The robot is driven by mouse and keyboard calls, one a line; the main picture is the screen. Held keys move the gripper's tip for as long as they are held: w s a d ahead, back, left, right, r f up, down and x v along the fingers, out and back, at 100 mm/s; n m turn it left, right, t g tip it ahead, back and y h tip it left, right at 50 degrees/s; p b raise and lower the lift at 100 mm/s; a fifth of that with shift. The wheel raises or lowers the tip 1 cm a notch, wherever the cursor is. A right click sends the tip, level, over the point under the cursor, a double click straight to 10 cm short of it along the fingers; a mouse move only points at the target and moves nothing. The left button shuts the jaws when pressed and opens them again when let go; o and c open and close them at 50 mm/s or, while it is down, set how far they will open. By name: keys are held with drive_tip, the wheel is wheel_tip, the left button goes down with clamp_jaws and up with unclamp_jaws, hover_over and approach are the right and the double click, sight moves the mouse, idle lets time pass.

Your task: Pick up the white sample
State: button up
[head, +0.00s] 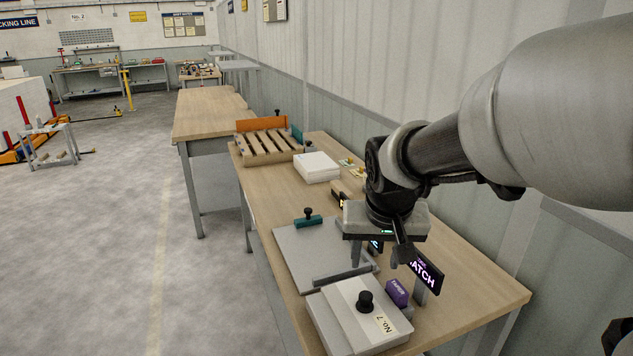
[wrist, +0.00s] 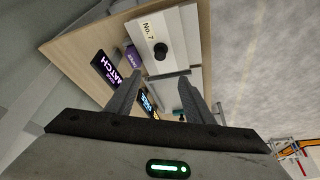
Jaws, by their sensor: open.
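A white flat block (head: 317,167), the plainest white thing on the bench, lies beyond my gripper near the slatted rack; I cannot tell for sure that it is the sample. My gripper (head: 375,262) hangs over the near half of the bench, pointing down, its fingers apart with nothing seen between them. In the wrist view my gripper (wrist: 162,88) shows two spread grey fingers. A pale box marked No. 7 (head: 345,310) with a black knob stands at the near end; it also shows in the wrist view (wrist: 152,28). The white block is not clearly seen there.
A purple block (head: 397,292) and a dark lit sign (head: 425,272) stand near my gripper. A grey plate (head: 300,250) with a teal, black-knobbed piece (head: 308,219) lies left. A slatted wooden rack (head: 268,147) stands farther back. The wall runs along the right; floor is open left.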

drive_tip(key=w+x, duration=0.1)
drive_tip(key=x, duration=0.2)
drive_tip(key=b, duration=0.2)
approach(366, 295)
drive_tip(key=x, duration=0.5)
drive_tip(key=shift+w+d+r, duration=0.15)
drive_tip(key=shift+w+d, duration=0.05)
drive_tip(key=shift+w, duration=0.05)
drive_tip(key=x, duration=0.4)
drive_tip(key=shift+s+a+f, duration=0.2)
drive_tip(key=shift+s, duration=0.05)
drive_tip(key=shift+w+f, duration=0.25)
drive_tip(key=shift+f, duration=0.25)
clamp_jaws()
